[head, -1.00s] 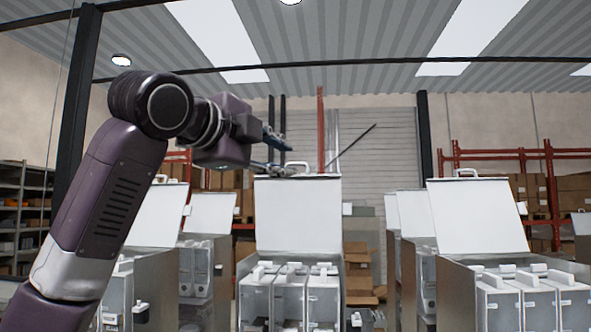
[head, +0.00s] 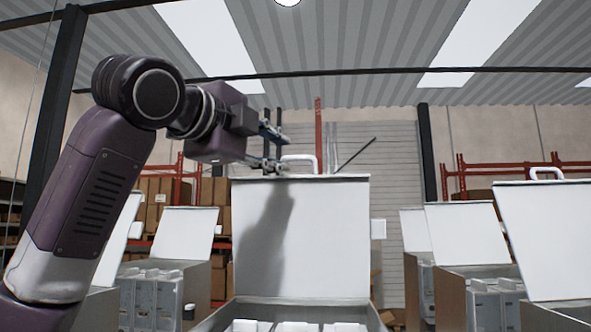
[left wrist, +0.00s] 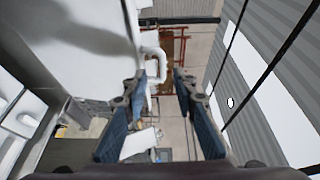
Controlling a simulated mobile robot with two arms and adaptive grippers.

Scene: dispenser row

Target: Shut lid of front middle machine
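The front middle machine (head: 215,318) stands at the centre of the head view. Its white lid (head: 330,235) is open and stands up, with a white handle (head: 300,158) on its top edge. My left gripper (head: 276,148) is open and empty near the lid's top edge, just left of the handle in the picture. I cannot tell whether a finger touches the lid. The right gripper is not in view.
Other open-lidded machines stand at the left (head: 185,235) and right (head: 465,235). A nearer machine's open lid (head: 555,240) rises at the far right. Red shelving and boxes are behind.

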